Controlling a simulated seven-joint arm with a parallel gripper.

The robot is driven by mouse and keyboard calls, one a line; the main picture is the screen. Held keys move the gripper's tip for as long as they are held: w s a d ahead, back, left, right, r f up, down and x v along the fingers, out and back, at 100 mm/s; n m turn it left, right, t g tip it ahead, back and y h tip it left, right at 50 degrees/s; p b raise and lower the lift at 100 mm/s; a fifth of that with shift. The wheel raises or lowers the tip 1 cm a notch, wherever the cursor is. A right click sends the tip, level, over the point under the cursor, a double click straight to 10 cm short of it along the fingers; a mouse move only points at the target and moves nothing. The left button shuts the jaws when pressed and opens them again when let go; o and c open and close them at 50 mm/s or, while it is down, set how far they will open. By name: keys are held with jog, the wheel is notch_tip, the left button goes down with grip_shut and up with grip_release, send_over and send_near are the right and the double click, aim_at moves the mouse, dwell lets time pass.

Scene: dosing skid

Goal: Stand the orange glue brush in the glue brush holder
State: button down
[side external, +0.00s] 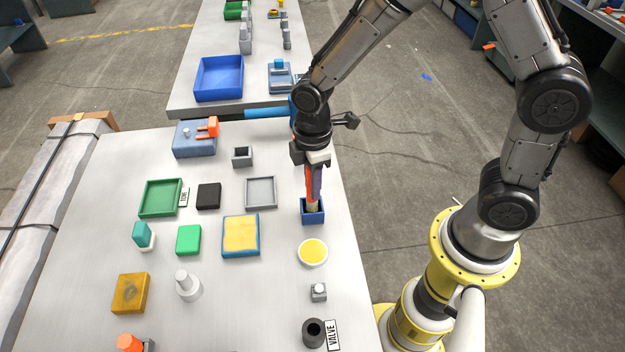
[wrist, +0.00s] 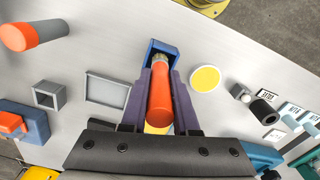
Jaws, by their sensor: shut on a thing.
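The orange glue brush (wrist: 160,95) is upright between the fingers of my gripper (side external: 314,180), which is shut on its handle. Its pale bristles point down at the small blue box-shaped holder (side external: 313,217). In the side view the bristle end meets the holder's opening. The holder also shows in the wrist view (wrist: 154,47), at the bristle end. I cannot tell how deep the bristles are. The fingers are above the holder's rim and hide part of the brush.
A bowl of yellow stuff (side external: 313,252) stands close in front of the holder. A grey tray (side external: 261,192) and a yellow pad with a blue rim (side external: 240,236) lie to its left. A grey square cup (side external: 242,156) stands behind. Bare table surrounds these.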

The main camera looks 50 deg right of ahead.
jog(key=shift+f, duration=1)
jog(key=c, duration=0.6)
grip_release()
jog(key=shift+r, duration=0.1)
notch_tip(320, 180, up, 14)
jog(key=shift+f, duration=0.15)
